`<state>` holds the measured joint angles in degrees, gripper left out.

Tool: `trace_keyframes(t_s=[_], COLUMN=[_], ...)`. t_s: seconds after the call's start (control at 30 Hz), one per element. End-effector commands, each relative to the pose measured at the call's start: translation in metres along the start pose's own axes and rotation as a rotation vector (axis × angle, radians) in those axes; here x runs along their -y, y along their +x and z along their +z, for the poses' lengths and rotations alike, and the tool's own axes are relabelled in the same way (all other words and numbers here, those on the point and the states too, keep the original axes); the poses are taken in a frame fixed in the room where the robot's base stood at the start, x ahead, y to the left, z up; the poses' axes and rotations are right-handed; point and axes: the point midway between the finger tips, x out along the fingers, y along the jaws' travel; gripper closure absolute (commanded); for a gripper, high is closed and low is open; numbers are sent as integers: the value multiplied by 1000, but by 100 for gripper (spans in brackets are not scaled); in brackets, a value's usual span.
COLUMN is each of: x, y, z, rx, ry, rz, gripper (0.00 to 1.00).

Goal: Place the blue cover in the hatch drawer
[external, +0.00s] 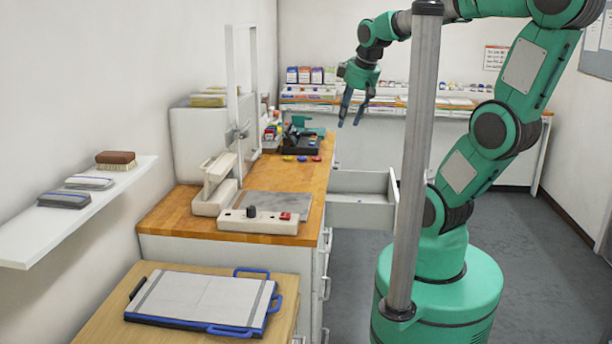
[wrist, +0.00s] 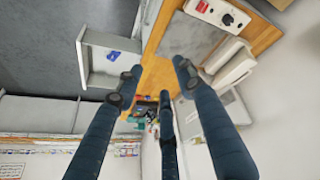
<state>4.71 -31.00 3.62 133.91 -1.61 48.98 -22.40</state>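A white drawer (external: 362,210) stands pulled out from the right side of the wooden-topped counter; it also shows in the wrist view (wrist: 88,62). A small flat blue piece (wrist: 113,56) lies inside this drawer, near its wall; it looks like the blue cover, but it is too small to be sure. The drawer wall hides it in the external view. My gripper (external: 352,122) hangs in the air above and behind the drawer, fingers pointing down. Its fingers (wrist: 158,82) are spread apart with nothing between them, and it touches nothing.
The counter (external: 180,212) carries a white frame (external: 231,70), a cream press-like device (external: 215,185), a control box (external: 262,220) and a black tray (external: 300,139) with small coloured pieces beside it. A blue-handled board (external: 200,300) lies in front. Clear floor (external: 345,255) lies below the drawer.

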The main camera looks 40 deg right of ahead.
Motion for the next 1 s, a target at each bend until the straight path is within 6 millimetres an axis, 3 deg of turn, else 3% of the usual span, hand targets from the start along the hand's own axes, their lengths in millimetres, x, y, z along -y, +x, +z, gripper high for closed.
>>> trace_keyframes(t_s=[0.2,0.4,0.9,1.0], x=[38,56,61,61], y=[-24,-33,-34,-34], z=[38,60,66,66], rx=[-50,-71,-75,-75], ry=[191,303,337,337], rz=[-20,-38,-44,-44], gripper=[62,62,62,44])
